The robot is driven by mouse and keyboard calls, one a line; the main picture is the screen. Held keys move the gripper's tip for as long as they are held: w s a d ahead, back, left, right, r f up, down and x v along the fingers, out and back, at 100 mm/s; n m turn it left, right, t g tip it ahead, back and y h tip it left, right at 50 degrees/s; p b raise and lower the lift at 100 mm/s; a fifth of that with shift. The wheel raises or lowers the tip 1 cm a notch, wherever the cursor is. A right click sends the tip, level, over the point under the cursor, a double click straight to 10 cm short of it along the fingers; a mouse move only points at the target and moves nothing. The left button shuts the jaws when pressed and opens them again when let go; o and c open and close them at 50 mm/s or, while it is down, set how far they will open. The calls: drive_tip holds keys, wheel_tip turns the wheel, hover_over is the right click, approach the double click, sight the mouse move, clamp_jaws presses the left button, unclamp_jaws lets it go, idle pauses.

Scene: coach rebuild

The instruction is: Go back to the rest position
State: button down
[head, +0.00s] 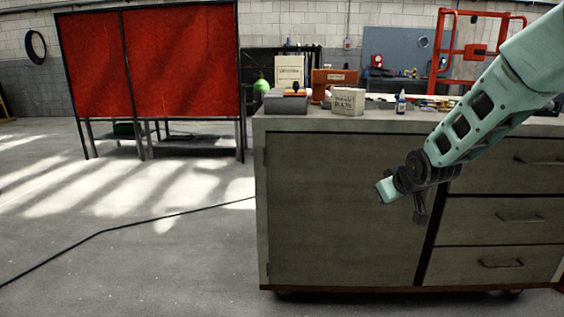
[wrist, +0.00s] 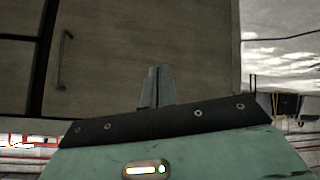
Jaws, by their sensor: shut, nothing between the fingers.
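My gripper (head: 420,214) hangs from my pale green arm in front of the grey cabinet (head: 340,200), at the right of the head view. Its dark fingers point down, before the right part of the cabinet's door and below the worktop. In the wrist view the fingers (wrist: 155,86) are together and hold nothing. Behind them is the grey cabinet face (wrist: 190,50) with a handle (wrist: 63,60). I cannot tell the exact gap between the gripper and the cabinet.
Several items stand on the cabinet top, among them a small white box (head: 348,101), a blue-labelled bottle (head: 401,103) and an orange box (head: 333,80). Red screens (head: 180,60) stand at the back left. A black cable (head: 140,226) crosses the open floor on the left.

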drive_tip(key=s+a+g, duration=0.2)
drive_tip(key=s+a, duration=0.2)
drive_tip(key=s, duration=0.3)
drive_tip(key=s+a+n+g+y, duration=0.1)
drive_tip(key=s+a+g, duration=0.1)
drive_tip(key=s+a, duration=0.45)
drive_tip(key=s+a+g, duration=0.1)
drive_tip(key=s+a, duration=0.1)
drive_tip(key=s, duration=0.6)
drive_tip(key=s+f+n+g+h, duration=0.15)
drive_tip(key=s+g, duration=0.25)
drive_tip(key=s, duration=1.7)
wheel_tip(320, 180, up, 26)
drive_tip(key=p, duration=2.6)
drive_tip(key=shift+n, duration=0.25)
